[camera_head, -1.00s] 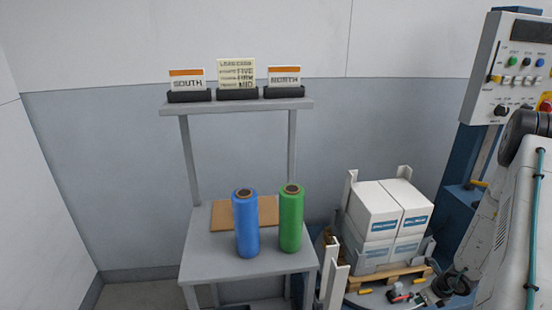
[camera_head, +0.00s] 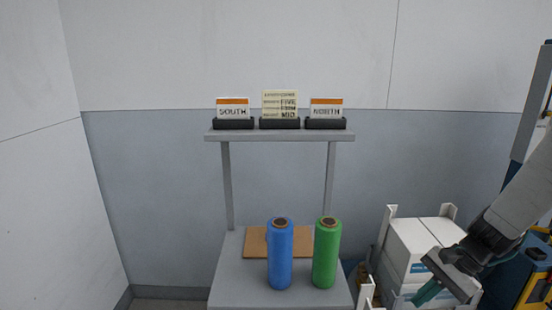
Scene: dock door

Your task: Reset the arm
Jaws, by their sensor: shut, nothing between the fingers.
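My gripper (camera_head: 440,290) is at the lower right, at the end of my arm that comes in from the right edge. Its fingers are shut with nothing between them, and a teal tip points down and left. In the picture it covers part of the stacked white boxes (camera_head: 412,243); I cannot tell how far apart they are.
A grey stand (camera_head: 232,272) holds a blue roll (camera_head: 280,255), a green roll (camera_head: 326,255) and a brown board (camera_head: 257,243). Its upper shelf (camera_head: 280,135) carries the SOUTH card (camera_head: 233,108), a load card (camera_head: 279,103) and the NORTH card (camera_head: 326,108). Walls close the left and back.

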